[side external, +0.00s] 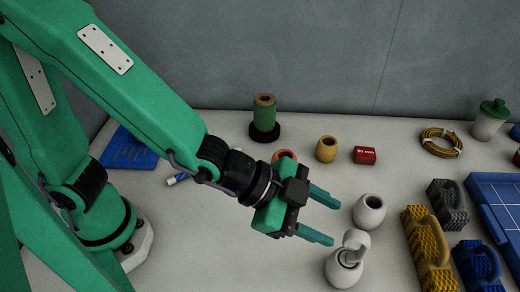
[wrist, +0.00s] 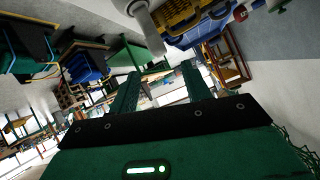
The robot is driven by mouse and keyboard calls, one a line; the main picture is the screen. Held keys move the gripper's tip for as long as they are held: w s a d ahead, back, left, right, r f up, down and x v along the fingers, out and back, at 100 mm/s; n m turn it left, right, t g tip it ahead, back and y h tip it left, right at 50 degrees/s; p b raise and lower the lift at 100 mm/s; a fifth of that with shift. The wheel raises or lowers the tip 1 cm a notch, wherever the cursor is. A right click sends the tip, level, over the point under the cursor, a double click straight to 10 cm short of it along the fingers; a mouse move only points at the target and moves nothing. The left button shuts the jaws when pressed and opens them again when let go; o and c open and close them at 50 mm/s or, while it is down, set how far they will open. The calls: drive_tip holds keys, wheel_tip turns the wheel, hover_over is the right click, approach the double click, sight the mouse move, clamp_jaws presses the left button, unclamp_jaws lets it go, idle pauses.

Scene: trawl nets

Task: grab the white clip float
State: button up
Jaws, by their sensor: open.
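The white clip float (side external: 343,272) is a rounded white body with a looped clip on top, standing on the table near the bottom of the side view. A plain white float (side external: 370,213) with a dark hole in its top stands just behind it. My gripper (side external: 335,222) is open, its two green fingers pointing right above the table, with nothing seen between them. The lower fingertip shows just behind and left of the clip. In the wrist view my gripper (wrist: 160,70) also looks empty. A pale, tube-like piece (wrist: 146,28) shows beyond the fingers there; I cannot tell which float it belongs to.
Yellow (side external: 430,250), blue (side external: 477,265) and dark grey (side external: 448,205) handled blocks stand at the right, near a blue tray (side external: 500,215). A green spool (side external: 264,118), yellow float (side external: 327,149), red box (side external: 365,155) and coiled rope (side external: 441,142) lie behind.

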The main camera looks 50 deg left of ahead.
sight(351, 236)
drive_tip(key=shift+x, duration=0.85)
drive_tip(key=shift+w+d+f, duration=0.1)
drive_tip(key=shift+f, duration=0.05)
drive_tip(key=shift+x, duration=2.45)
drive_tip(key=shift+f, duration=0.1)
clamp_jaws()
